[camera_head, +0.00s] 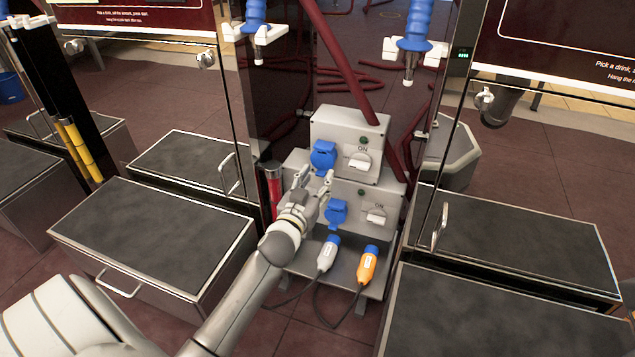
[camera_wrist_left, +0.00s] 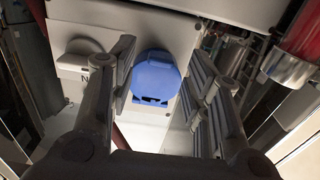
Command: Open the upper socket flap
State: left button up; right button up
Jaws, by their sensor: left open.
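The upper socket flap (camera_head: 323,156) is a blue cover on the front of the upper grey box (camera_head: 345,130), left of a white switch (camera_head: 360,161). It looks shut. My left gripper (camera_head: 314,178) is open, just below and in front of this flap in the head view. In the left wrist view the blue flap (camera_wrist_left: 155,76) shows between the two spread fingers, and I see no clear contact. A similar blue lower flap (camera_head: 337,212) sits on the lower box (camera_head: 362,196), close to the fingers. My right gripper is not in view.
A grey plug (camera_head: 327,254) and an orange plug (camera_head: 367,264) stand on the shelf below. A red cylinder (camera_head: 273,187) is left of the boxes. Blue nozzles hang above; dark-topped cabinets (camera_head: 150,235) flank the bay.

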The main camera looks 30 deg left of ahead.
pick_arm(q)
jog(key=shift+w+a, duration=0.15)
jog(key=shift+w, duration=0.45)
jog(key=shift+c, duration=0.4)
grip_shut()
